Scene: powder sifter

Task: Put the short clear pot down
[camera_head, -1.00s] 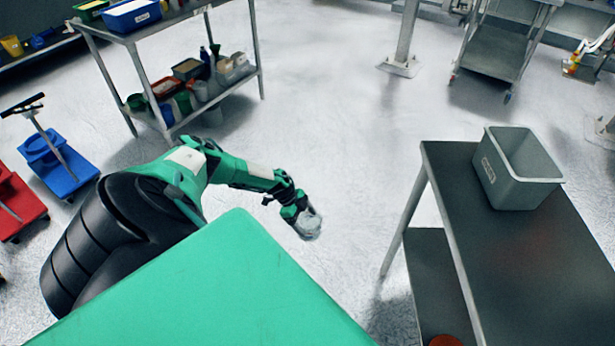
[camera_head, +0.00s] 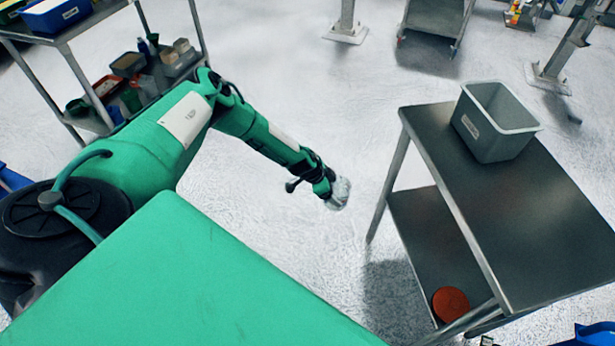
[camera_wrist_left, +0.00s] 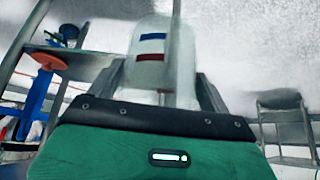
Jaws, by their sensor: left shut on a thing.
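The short clear pot (camera_head: 340,194) is at the end of my left arm, over bare floor to the left of the steel table. My left gripper (camera_head: 331,190) is shut on it. In the left wrist view the pot (camera_wrist_left: 150,70) sits between the two fingers, with blue and red marks on its wall. The pot is clear of any surface. My right gripper is not in view.
A steel table (camera_head: 440,140) with a lower shelf stands at the right. A grey bin (camera_head: 493,122) sits on its top, and a round red thing (camera_head: 450,304) on its lower shelf. The front of the tabletop is bare. A loaded shelf rack (camera_head: 72,60) stands at the back left.

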